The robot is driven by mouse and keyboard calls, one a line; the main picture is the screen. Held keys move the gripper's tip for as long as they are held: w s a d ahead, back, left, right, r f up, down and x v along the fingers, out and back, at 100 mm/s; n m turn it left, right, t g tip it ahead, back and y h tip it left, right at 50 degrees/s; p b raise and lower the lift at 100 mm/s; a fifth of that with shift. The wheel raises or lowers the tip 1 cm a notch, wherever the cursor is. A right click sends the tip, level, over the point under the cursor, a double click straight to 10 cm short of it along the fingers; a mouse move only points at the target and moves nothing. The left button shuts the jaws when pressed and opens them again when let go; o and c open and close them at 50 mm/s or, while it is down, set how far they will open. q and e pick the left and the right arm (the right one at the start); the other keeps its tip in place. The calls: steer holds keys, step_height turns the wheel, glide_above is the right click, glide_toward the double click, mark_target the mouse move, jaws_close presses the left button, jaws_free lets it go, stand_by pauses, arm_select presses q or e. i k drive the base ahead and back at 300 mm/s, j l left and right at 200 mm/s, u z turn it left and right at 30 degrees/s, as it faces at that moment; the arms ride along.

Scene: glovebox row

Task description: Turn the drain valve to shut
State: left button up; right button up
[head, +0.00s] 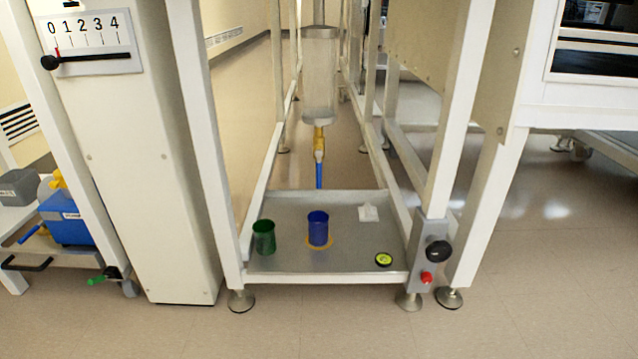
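A yellow drain valve (319,140) hangs under a clear upright cylinder (320,75) inside the white frame. A narrow blue piece (319,175) points straight down below the valve, in line with it. I cannot tell whether it is the valve's handle or an outlet tube. No flow of liquid can be made out. Neither of my grippers is in view.
A grey box with a black knob (438,251) and red button (427,277) is at front right. The floor in front is clear.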

mark_target(318, 153)
steer(key=i+j+u, duration=0.45)
steer(key=i+j, duration=0.3)
steer(key=i, duration=0.1)
